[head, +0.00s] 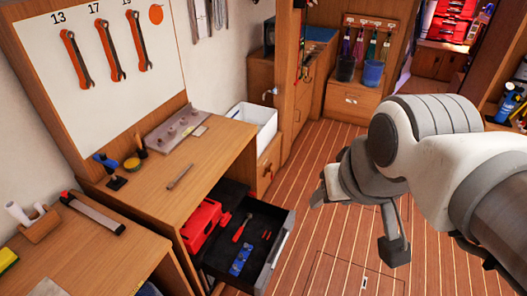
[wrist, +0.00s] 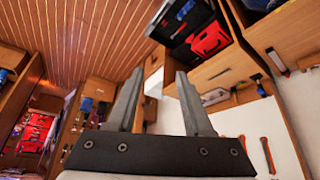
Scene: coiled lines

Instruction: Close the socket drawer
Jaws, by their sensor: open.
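The socket drawer (head: 283,243) stands pulled out of the wooden workbench, its dark tray showing. Inside lie a red-handled tool (head: 242,228), a blue socket rail (head: 241,259) and small red pieces. A grey front panel closes its right end. My gripper (head: 358,222) is open and empty, right of the drawer and apart from it, above the floor. In the wrist view the two fingers (wrist: 161,75) are spread with nothing between them, and the open drawer (wrist: 170,22) shows at the top, beyond the fingertips.
A red toolbox (head: 201,224) sits beside the drawer under the bench (head: 185,160). A white bin (head: 252,122) and wooden cabinets stand behind. A blue bucket (head: 373,72) is at the back. The plank floor (head: 310,180) between drawer and gripper is clear.

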